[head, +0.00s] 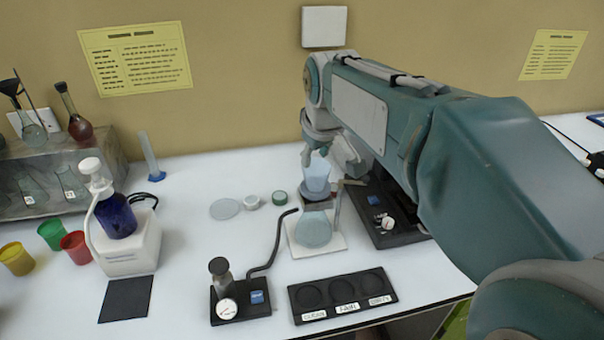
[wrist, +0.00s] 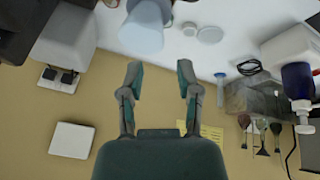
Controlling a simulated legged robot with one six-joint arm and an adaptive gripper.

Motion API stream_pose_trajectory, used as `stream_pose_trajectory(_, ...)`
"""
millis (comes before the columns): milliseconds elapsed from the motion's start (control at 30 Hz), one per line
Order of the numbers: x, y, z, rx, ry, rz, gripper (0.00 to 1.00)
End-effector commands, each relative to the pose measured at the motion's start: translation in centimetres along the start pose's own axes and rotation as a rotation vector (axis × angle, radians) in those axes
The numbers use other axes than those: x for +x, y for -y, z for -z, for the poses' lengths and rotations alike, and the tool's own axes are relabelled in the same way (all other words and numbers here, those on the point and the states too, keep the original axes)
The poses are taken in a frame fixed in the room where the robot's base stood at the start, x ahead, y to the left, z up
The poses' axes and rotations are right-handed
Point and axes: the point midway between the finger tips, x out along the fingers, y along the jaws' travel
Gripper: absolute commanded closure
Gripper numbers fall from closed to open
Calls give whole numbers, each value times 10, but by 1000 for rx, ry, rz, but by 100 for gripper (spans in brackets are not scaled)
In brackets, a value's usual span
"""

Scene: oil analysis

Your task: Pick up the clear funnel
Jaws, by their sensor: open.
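The clear funnel (head: 317,174), pale blue and see-through, sits upright on top of a round flask (head: 313,230) on a small white-based stand. In the wrist view the funnel (wrist: 142,33) shows upside down near the top, beyond my fingertips and a little left of the middle between them. My gripper (wrist: 160,72) is open, with two teal-padded fingers apart and nothing between them. In the head view my gripper (head: 322,155) is just above and behind the funnel's rim. Whether a finger touches the rim cannot be told.
A black device (head: 385,218) stands close right of the flask, partly behind my arm. A black labelled tray (head: 341,296) and a gauge pump (head: 226,305) are in front. A white bottle station (head: 130,245) stands left. Discs lie behind left. The wall is close behind.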

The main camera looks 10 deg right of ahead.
Motion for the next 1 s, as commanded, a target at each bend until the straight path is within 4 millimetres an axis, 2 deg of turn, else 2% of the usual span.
stream_pose_trajectory(133, 11, -1, 4, -8, 3, 0, 56)
stream_pose_trajectory(400, 52, 2, 5, -9, 4, -2, 56)
stream_pose_trajectory(567, 64, 3, 6, -8, 2, -2, 56)
stream_pose_trajectory(800, 100, 5, 8, -7, 4, -1, 56)
stream_pose_trajectory(1000, 110, 5, 9, -7, 1, -2, 56)
